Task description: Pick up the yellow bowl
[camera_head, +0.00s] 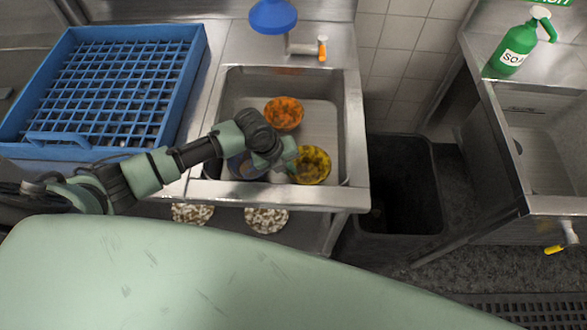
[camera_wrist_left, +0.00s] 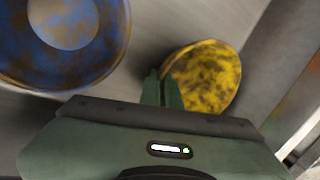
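The yellow bowl (camera_head: 316,165), mottled with brown stains, is at the front right of the metal sink. It also shows right of centre in the left wrist view (camera_wrist_left: 212,78). My left gripper (camera_head: 291,158) reaches into the sink from the left. In the left wrist view its two fingers (camera_wrist_left: 163,88) are close together at the bowl's left edge, with the rim between them. The contact itself is partly hidden. I cannot tell whether the bowl is off the sink floor. My right gripper is not in view.
A stained orange bowl (camera_head: 284,113) sits farther back in the sink. A blue bowl (camera_wrist_left: 68,45) is left of the gripper, partly under my arm in the head view. The sink walls are close at front and right. A blue rack (camera_head: 165,100) stands left.

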